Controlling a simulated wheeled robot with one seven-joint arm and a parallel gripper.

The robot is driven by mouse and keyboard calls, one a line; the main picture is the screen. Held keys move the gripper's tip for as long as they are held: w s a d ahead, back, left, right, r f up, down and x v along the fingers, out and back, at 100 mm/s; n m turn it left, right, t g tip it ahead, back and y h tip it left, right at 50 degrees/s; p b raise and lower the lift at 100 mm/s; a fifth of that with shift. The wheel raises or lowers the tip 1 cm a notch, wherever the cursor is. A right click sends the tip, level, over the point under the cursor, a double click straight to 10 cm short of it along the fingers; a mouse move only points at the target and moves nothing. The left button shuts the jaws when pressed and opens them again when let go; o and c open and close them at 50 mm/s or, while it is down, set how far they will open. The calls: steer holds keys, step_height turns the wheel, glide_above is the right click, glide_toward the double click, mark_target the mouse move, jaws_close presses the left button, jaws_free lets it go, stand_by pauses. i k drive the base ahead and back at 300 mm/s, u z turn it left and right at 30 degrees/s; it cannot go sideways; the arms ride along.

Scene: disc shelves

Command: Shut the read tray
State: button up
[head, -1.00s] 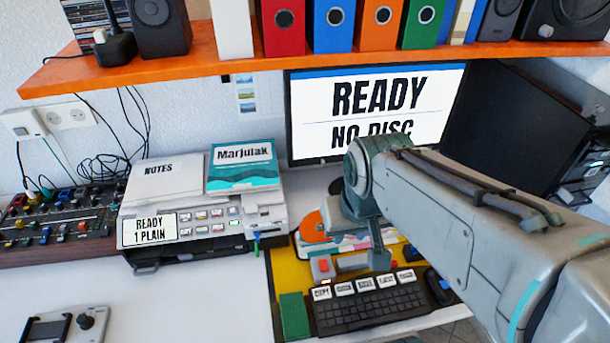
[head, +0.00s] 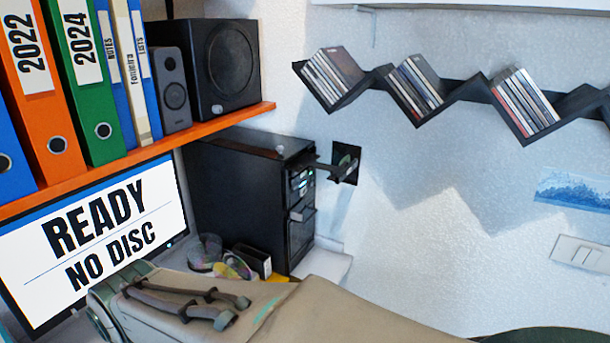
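The black computer tower (head: 245,190) stands behind and right of the monitor, its narrow front facing right. From the upper part of that front, a dark tray (head: 328,168) sticks out to the right, so it is open. Beyond its end is a dark square piece (head: 346,160) with a greenish patch; I cannot tell whether it belongs to the tray. The monitor (head: 105,232) reads "READY" and "NO DISC". My gripper is out of view; only a link of my arm crosses the bottom, below the tower.
Clear round cases or discs (head: 207,252) and a small black box (head: 253,260) lie at the tower's foot. An orange shelf (head: 155,153) with binders and speakers hangs above. A black zigzag wall rack (head: 465,92) holds several cases.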

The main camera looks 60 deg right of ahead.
mark_target(318, 164)
steer(key=z, duration=0.5)
steer(key=k, duration=1.15)
steer(key=z, duration=0.65)
steer(key=i, duration=1.1)
steer(key=z, duration=0.7)
